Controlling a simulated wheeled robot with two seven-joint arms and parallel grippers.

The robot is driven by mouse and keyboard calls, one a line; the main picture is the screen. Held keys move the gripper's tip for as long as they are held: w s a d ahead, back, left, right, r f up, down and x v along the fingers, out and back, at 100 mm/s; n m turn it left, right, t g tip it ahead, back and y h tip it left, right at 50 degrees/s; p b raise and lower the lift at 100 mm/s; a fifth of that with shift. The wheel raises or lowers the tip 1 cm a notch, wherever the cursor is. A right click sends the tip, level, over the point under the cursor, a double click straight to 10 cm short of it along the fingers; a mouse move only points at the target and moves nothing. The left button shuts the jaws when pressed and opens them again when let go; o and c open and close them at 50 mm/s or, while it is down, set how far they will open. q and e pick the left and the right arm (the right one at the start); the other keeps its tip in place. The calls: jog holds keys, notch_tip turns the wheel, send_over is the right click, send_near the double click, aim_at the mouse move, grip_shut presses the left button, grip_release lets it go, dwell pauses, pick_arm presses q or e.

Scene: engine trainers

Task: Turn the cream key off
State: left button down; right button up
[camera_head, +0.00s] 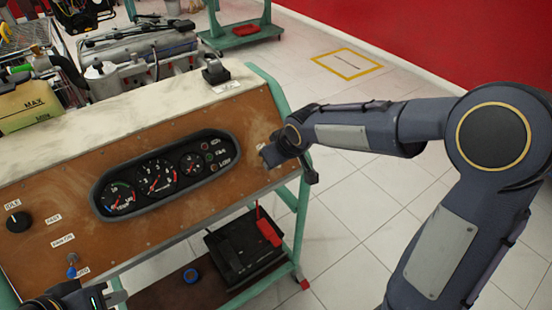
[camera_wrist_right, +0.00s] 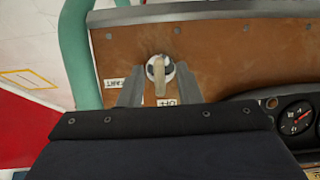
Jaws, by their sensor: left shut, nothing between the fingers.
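The cream key (camera_wrist_right: 160,76) sits in a round switch on the brown panel in the right wrist view. Its grip runs roughly up and down in that picture, with its lower end close to the OFF label (camera_wrist_right: 168,102). My right gripper (camera_wrist_right: 160,72) is open, one finger on each side of the key, with a gap visible on both sides. In the head view, my right gripper (camera_head: 270,155) is at the panel's right end and hides the key. My left gripper (camera_head: 115,298) is shut and empty at the lower left, partly cut off by the frame.
The brown panel (camera_head: 160,215) carries a gauge cluster (camera_head: 216,172), a black knob (camera_head: 18,221) and a blue key (camera_head: 71,271) at lower left. A START label (camera_wrist_right: 117,84) is left of the cream key. A green frame (camera_head: 300,212) edges the panel; open floor lies right.

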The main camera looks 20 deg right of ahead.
jog(key=v, duration=0.7)
jog(key=shift+s+r, duration=0.2)
jog(key=shift+r, duration=0.1)
jog(key=shift+s+d, duration=0.1)
jog(key=s+d+m+y+p, duration=0.1)
jog(key=s+d+m, duration=0.1)
jog(key=s, duration=0.9)
jog(key=s+d+m+p, duration=0.2)
jog(key=s+m, duration=0.2)
jog(key=s, duration=0.8)
jog(key=shift+s+d+y, duration=0.25)
jog(key=shift+d+y, duration=0.05)
jog(key=shift+y, duration=0.1)
